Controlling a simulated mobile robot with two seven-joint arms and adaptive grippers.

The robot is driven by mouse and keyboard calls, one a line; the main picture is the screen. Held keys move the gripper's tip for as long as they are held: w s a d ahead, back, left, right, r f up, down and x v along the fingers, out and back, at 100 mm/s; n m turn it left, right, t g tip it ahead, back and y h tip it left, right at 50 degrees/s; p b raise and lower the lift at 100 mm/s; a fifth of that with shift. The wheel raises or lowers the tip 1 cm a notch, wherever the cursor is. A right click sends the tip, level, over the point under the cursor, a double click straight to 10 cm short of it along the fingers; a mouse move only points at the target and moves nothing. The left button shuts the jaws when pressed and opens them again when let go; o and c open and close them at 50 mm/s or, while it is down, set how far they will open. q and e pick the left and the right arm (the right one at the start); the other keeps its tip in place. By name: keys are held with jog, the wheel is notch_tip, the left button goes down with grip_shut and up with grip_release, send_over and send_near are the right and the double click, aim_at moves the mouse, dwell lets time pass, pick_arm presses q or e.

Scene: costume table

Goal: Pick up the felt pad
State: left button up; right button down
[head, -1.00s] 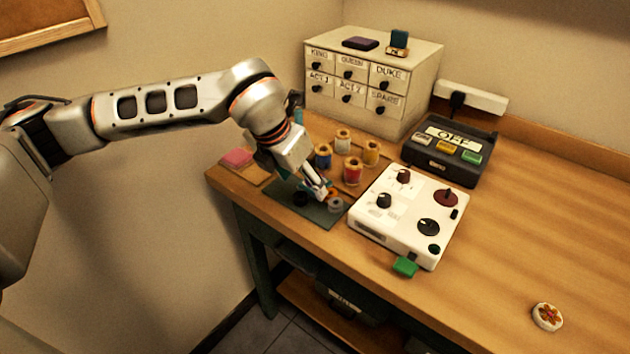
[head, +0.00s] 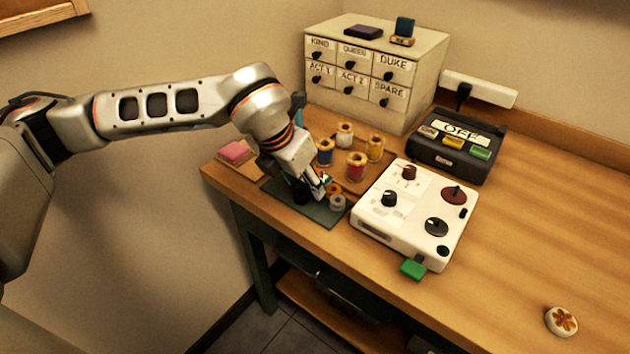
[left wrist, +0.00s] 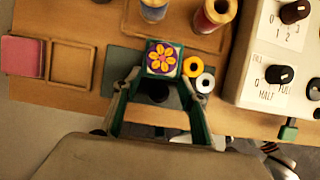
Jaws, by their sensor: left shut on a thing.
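My left gripper (head: 319,187) is low over the dark green mat (head: 318,213) at the table's left front part. A dark round thing (left wrist: 156,91) shows between the fingers. My right gripper is not in view.
Several thread spools stand behind the mat, including a red one (head: 356,165). A white knob box (head: 412,215) stands close to the right. The table's right side is mostly clear.

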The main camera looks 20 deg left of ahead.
pick_arm(q)
jog(key=shift+s+d+f, duration=0.1)
jog(key=shift+s+f, duration=0.05)
jog(key=shift+f, duration=0.25)
